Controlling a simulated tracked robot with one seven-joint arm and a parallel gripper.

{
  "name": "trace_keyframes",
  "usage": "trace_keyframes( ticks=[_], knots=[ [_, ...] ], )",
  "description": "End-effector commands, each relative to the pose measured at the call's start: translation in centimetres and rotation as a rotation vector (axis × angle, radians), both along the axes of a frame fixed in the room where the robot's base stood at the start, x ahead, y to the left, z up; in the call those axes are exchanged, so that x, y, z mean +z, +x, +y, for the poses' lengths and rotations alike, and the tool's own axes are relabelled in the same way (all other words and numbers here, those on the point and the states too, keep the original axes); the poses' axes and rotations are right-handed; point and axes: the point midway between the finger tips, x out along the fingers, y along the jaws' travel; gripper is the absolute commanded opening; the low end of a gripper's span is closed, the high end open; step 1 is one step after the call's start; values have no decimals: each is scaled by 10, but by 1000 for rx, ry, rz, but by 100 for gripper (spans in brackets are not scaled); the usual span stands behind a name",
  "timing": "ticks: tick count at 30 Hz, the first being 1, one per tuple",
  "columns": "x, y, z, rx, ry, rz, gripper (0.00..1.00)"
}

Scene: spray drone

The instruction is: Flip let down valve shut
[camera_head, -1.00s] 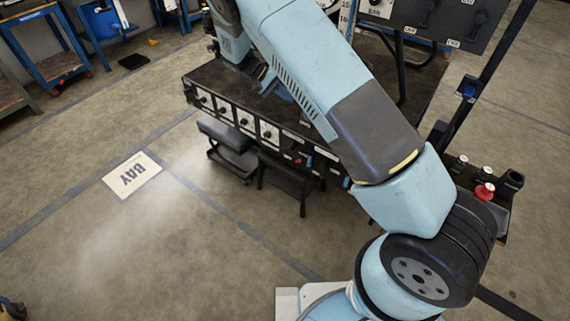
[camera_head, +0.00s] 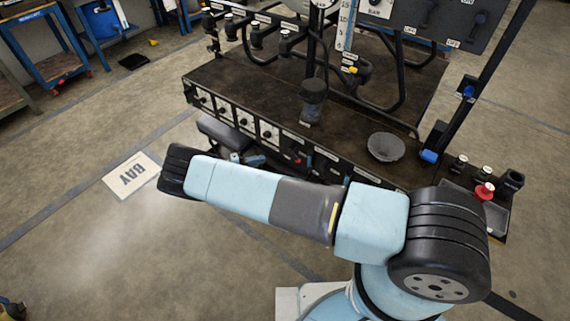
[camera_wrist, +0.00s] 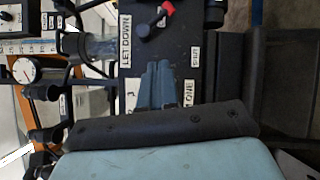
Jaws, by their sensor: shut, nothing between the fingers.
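The let down valve (camera_wrist: 150,22) is a dark lever with a red tip on a black panel, at the top of the wrist view. It slants up and to the right, beside the "LET DOWN" label (camera_wrist: 125,40); a "SHUT" label (camera_wrist: 195,55) sits below and to the right. In the head view a small red part (camera_head: 298,161) shows on the bench's front panel. My gripper (camera_wrist: 159,68) has its blue fingers together and empty, below the lever and apart from it in the picture. In the head view the gripper (camera_head: 252,160) is partly hidden by my arm near the bench front.
The dark bench (camera_head: 250,100) carries a black cup (camera_head: 313,98), a grey bowl (camera_head: 385,147) and pipework behind. A row of white-plated knobs (camera_head: 237,117) lines its front left. A red button (camera_head: 485,191) stands at the right.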

Motion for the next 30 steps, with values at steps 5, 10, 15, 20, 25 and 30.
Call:
trace_keyframes(
  ticks=[5,10,15,20,25,30],
  knots=[
    [-36,-16,7,85,-75,-32,0],
    [-49,-22,10,120,-102,-47,0],
    [-51,-24,11,127,-107,-49,0],
    [-51,-24,11,125,-106,-49,0],
    [-50,-21,6,124,-106,-48,0],
    [-48,-12,-12,122,-107,-49,0]
  ],
)
